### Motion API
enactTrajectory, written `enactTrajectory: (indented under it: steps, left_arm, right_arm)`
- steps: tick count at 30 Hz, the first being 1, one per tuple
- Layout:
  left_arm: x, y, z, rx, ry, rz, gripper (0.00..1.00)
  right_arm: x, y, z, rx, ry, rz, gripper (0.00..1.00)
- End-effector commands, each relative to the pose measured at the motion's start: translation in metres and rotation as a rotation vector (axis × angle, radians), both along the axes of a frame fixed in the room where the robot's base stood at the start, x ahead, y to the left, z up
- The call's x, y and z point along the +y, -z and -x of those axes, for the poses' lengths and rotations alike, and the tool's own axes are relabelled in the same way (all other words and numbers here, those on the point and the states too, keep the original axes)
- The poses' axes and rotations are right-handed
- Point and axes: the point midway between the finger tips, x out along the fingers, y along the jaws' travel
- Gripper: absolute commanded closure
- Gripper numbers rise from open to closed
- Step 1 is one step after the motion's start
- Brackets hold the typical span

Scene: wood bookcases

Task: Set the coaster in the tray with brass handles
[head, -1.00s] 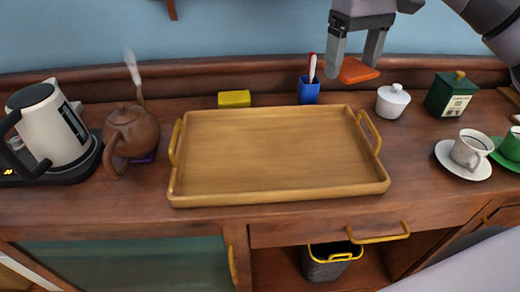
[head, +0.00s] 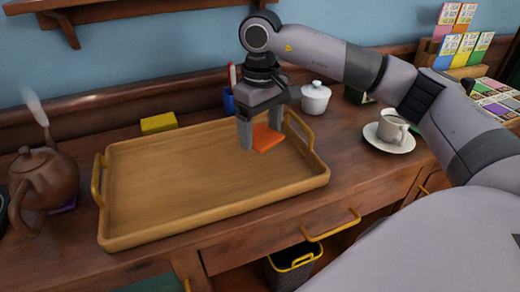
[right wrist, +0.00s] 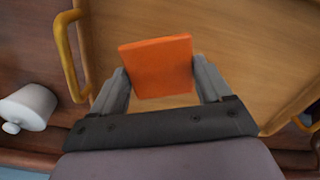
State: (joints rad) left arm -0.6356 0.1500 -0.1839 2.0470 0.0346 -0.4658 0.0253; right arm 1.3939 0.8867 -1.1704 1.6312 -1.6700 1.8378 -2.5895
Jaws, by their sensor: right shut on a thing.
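The coaster is a flat orange square (head: 267,138). My right gripper (head: 262,136) is shut on it and holds it over the right back part of the tray. The coaster also shows between the two fingers in the right wrist view (right wrist: 157,68). The tray (head: 150,225) is wooden and rectangular, with a brass handle at its left end (head: 97,180) and another at its right end (head: 300,130). The tray's floor looks bare. Whether the coaster touches the tray floor is hard to tell; it appears above it. My left gripper is not in view.
A brown teapot (head: 42,185) stands left of the tray. A yellow block (head: 158,123) and a blue cup (head: 228,101) are behind it. A white lidded pot (head: 315,97) and a cup on a saucer (head: 392,132) stand to the right. A drawer handle (head: 332,226) juts out in front.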

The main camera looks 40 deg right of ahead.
Motion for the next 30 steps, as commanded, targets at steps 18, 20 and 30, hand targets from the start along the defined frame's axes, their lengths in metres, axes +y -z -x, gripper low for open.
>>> enactTrajectory:
  steps: [18,20,30]
  left_arm:
    - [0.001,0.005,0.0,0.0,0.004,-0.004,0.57]
    - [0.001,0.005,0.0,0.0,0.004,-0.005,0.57]
    - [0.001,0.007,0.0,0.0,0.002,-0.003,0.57]
  right_arm:
    - [0.0,0.051,0.0,-0.001,0.0,0.0,0.55]
    - [0.0,0.051,0.0,-0.001,0.0,0.0,0.55]
    - [0.0,0.054,0.0,0.0,0.0,0.0,0.0]
